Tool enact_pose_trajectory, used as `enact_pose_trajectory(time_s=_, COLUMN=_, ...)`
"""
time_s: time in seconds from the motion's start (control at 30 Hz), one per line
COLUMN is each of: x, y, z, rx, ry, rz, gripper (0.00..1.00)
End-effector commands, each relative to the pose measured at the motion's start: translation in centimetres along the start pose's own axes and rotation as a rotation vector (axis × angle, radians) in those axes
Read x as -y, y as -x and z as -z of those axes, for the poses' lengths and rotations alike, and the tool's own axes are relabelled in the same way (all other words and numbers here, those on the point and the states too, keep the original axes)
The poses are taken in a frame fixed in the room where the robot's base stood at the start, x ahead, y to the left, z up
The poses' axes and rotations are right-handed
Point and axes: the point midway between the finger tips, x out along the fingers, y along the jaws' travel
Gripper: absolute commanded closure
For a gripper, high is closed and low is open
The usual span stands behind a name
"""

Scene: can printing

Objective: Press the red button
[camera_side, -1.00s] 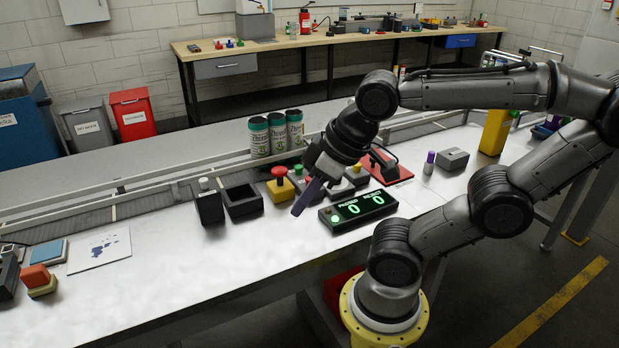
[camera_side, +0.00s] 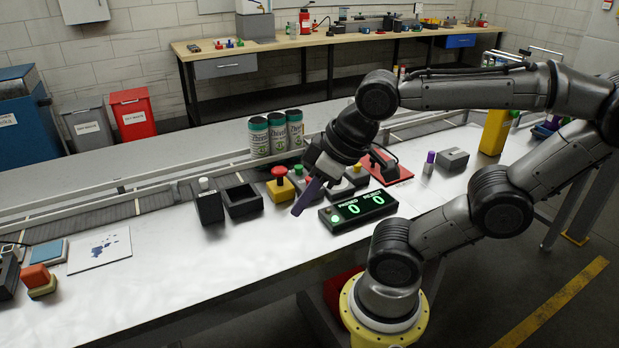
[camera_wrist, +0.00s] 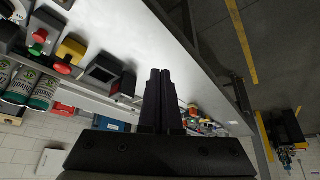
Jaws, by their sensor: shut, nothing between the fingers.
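A red mushroom button (camera_side: 279,171) tops a yellow box (camera_side: 280,190) near the middle of the bench in the side view. In the wrist view the same red button (camera_wrist: 62,67) and yellow box (camera_wrist: 71,50) are at the left. My gripper (camera_side: 298,210) is shut and empty, tilted down over the bench, in front and to the right of the yellow box and apart from the button. In the wrist view its fingers (camera_wrist: 158,73) are together, well right of the red button.
A box with a green button (camera_side: 297,169) stands right of the yellow box. A dark open box (camera_side: 242,201) stands left of it. A counter display (camera_side: 358,211) lies right of my gripper. Several cans (camera_side: 277,134) stand behind. The bench front left of my gripper is clear.

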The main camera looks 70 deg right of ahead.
Motion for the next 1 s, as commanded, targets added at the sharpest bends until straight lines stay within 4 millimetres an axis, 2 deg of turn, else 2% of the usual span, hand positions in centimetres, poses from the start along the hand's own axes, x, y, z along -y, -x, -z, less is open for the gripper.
enact_pose_trajectory(time_s=0.17, x=0.5, y=0.2, z=1.3, rx=-0.051, ry=-0.013, rz=0.022, gripper=1.00)
enact_pose_trajectory(time_s=0.33, x=1.4, y=0.3, z=5.1, rx=-0.151, ry=-0.113, rz=0.087, gripper=1.00)
enact_pose_trajectory(time_s=0.47, x=-0.1, y=-0.3, z=8.4, rx=-0.224, ry=-0.285, rz=0.093, gripper=1.00)
enact_pose_trajectory(time_s=0.57, x=-2.2, y=-0.9, z=10.4, rx=-0.272, ry=-0.419, rz=0.077, gripper=1.00)
enact_pose_trajectory(time_s=0.73, x=-7.7, y=-2.1, z=12.6, rx=-0.351, ry=-0.668, rz=0.014, gripper=1.00)
enact_pose_trajectory(time_s=0.87, x=-12.7, y=-2.9, z=12.8, rx=-0.404, ry=-0.854, rz=-0.052, gripper=1.00)
enact_pose_trajectory(time_s=1.0, x=-18.2, y=-3.5, z=11.5, rx=-0.446, ry=-1.039, rz=-0.131, gripper=1.00)
